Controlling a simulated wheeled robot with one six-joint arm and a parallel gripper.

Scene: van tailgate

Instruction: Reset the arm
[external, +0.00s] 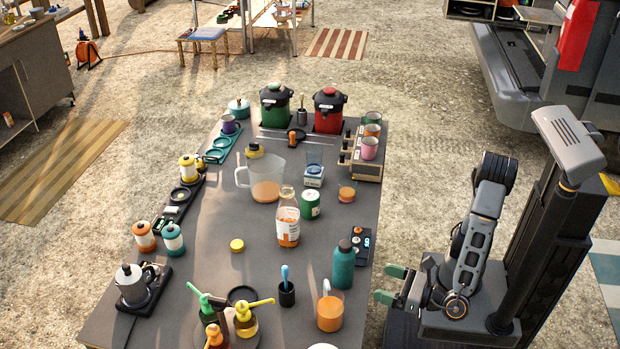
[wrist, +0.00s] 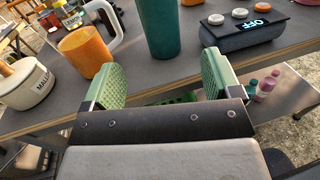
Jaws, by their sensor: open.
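My gripper (external: 388,284) has green padded fingers and stands at the right edge of the grey table (external: 225,250), close to my folded arm. In the wrist view my gripper (wrist: 163,85) is open, with a wide gap and nothing between its fingers. Past the fingers stand a teal bottle (wrist: 160,28) and an orange-filled jug (wrist: 85,48), both apart from them. The teal bottle (external: 342,265) and the orange-filled jug (external: 330,308) also show on the table in the external view.
A dark device with a lit "OFF" display (wrist: 245,27) sits near the table edge. A white pot (wrist: 25,84) is at left. A lower shelf (wrist: 290,92) holds small pink bottles. Several jars, mugs and cookers crowd the table. The van (external: 540,60) stands at back right.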

